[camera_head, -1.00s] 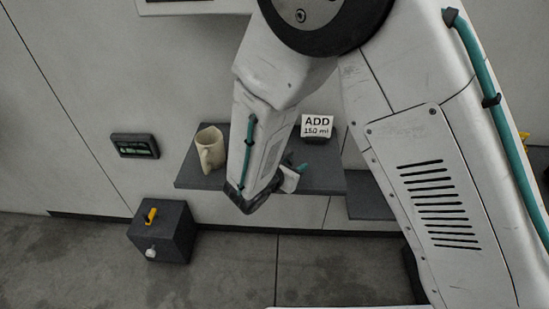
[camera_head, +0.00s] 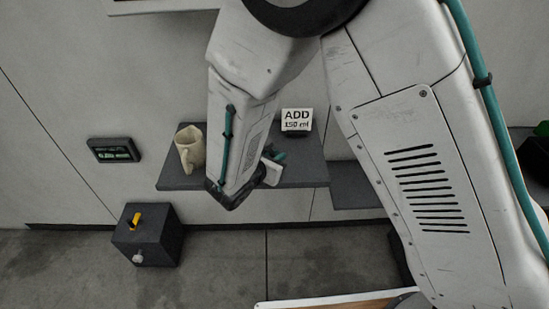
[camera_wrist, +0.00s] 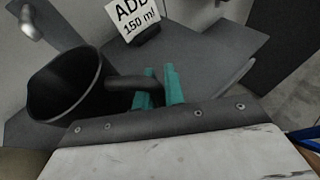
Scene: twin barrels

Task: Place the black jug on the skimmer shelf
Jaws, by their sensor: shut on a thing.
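The black jug (camera_wrist: 62,88) shows in the wrist view, tilted in the picture, with its open mouth visible. My gripper (camera_wrist: 162,88) has its teal fingers closed on the jug's handle (camera_wrist: 128,83). The grey shelf (camera_wrist: 215,55) lies behind and below the jug in that view; I cannot tell whether the jug touches it. In the head view my gripper (camera_head: 274,162) is in front of the grey wall shelf (camera_head: 310,174), and my arm hides the jug. I cannot tell which shelf is the skimmer shelf.
A beige mug (camera_head: 190,148) stands on the shelf's left part. An "ADD 150 ml" sign (camera_head: 297,120) stands at its back. A second, lower shelf (camera_head: 352,188) is to the right. A dark box (camera_head: 148,237) with a yellow handle is on the floor. A small display (camera_head: 114,150) is on the wall.

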